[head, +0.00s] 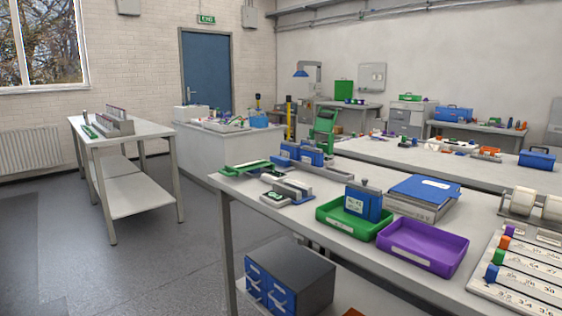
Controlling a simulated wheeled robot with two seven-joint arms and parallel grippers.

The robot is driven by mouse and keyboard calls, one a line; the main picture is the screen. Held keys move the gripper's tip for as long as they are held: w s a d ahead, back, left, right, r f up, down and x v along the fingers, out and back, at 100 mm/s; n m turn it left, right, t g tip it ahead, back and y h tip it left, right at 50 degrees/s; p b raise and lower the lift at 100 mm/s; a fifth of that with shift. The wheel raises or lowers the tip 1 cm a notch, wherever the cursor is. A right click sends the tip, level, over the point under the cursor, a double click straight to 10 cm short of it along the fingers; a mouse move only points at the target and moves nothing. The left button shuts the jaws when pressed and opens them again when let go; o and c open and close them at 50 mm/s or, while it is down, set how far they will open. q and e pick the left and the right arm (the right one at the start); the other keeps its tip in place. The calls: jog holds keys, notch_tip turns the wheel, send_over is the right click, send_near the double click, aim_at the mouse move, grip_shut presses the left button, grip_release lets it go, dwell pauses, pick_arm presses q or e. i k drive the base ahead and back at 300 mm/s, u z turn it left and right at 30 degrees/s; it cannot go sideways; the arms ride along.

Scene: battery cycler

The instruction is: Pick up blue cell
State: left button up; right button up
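A blue block with a white label (362,204) and a small knob on top stands upright in the green tray (335,226) on the near bench. Smaller blue blocks (312,157) stand in a holder farther back on the same bench. A small blue upright piece (491,273) sits on the numbered white board at the right edge. I cannot tell which of these is the blue cell. Neither of my grippers is in view.
The near bench (297,222) also carries an empty purple tray (424,262), a blue-topped box (424,187) and white rolls (523,200). A grey cabinet with blue drawers (310,282) is below it. A white two-level table (150,128) stands left, with open floor (170,265) between.

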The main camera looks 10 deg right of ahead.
aim_at(311, 158)
jog(key=u, duration=0.7)
jog(key=i, duration=1.45)
jog(key=z, duration=0.75)
